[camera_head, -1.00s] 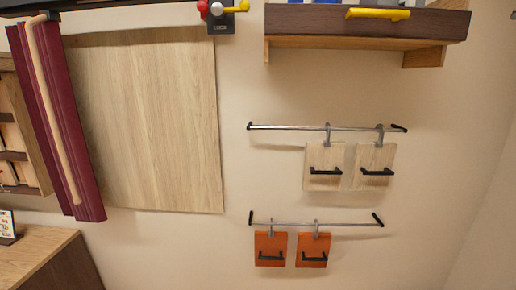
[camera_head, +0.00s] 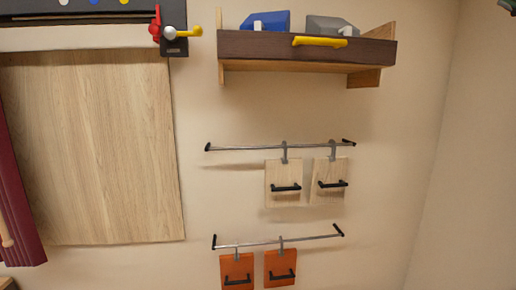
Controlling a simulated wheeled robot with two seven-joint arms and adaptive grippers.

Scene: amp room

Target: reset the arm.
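Neither of my grippers shows clearly in the head view, and no part of my arms can be made out for sure. A small dark thing (camera_head: 508,5) is cut off at the top right corner; I cannot tell what it is. The view is filled by a pale wall with its fittings.
A wooden shelf (camera_head: 300,48) with a yellow handle holds a blue and a grey object. Two rails (camera_head: 270,148) carry pale wooden boards and orange boards (camera_head: 237,266). A wood panel (camera_head: 95,150), a maroon panel (camera_head: 15,200) and a lock box (camera_head: 172,30) are at left.

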